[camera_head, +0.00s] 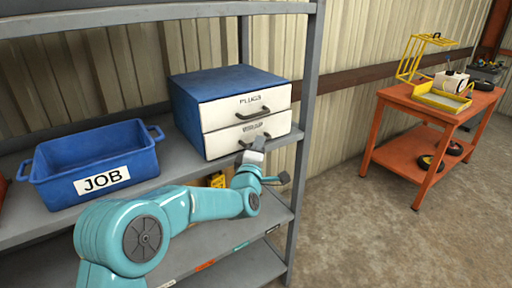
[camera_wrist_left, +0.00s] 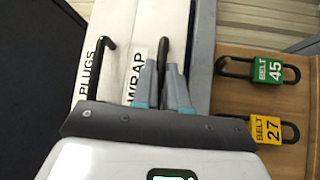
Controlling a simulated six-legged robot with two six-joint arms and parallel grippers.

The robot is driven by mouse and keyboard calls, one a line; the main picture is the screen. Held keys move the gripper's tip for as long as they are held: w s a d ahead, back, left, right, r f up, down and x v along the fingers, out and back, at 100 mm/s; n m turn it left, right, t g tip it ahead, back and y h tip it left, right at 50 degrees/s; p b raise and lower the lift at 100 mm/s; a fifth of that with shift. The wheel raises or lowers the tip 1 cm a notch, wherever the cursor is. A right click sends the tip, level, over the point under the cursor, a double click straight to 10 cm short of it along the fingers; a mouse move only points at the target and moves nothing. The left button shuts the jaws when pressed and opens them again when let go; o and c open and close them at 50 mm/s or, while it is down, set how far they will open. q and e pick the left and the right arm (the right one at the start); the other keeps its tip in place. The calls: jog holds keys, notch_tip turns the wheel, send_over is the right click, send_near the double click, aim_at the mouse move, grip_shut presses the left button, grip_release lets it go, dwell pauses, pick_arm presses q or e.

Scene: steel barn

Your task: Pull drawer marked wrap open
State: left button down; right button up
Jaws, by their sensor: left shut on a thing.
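A blue cabinet (camera_head: 225,82) stands on the grey shelf with two white drawers. The upper drawer (camera_head: 225,115) is marked PLUGS. The lower drawer (camera_head: 222,143) has its label partly hidden in the head view; in the left wrist view the WRAP drawer (camera_wrist_left: 145,30) is readable. Both fronts look about flush, so the wrap drawer appears closed. My left gripper (camera_head: 256,150) is at the lower drawer's front. In the left wrist view its fingers (camera_wrist_left: 163,82) are shut on the dark wrap handle (camera_wrist_left: 163,48). My right gripper is not in view.
A blue JOB bin (camera_head: 140,165) stands left of the cabinet on the shelf (camera_head: 20,220). A grey shelf post (camera_head: 305,130) rises just right of the cabinet. An orange cart (camera_head: 410,95) stands at right, with open floor between.

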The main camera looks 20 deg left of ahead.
pick_arm(q)
jog(key=s+d+b, duration=0.7)
jog(key=s+d, duration=0.3)
jog(key=d, duration=0.2)
jog(key=shift+d, duration=0.4)
jog(key=shift+r, duration=0.1)
jog(key=c, duration=1.2)
grip_release()
jog(key=shift+o, duration=0.2)
jog(key=s+d+f+b, duration=0.1)
jog(key=s+f+b, duration=0.1)
jog(key=s, duration=1.4)
jog(key=shift+d+f, duration=0.2)
jog(key=shift+d, duration=0.15)
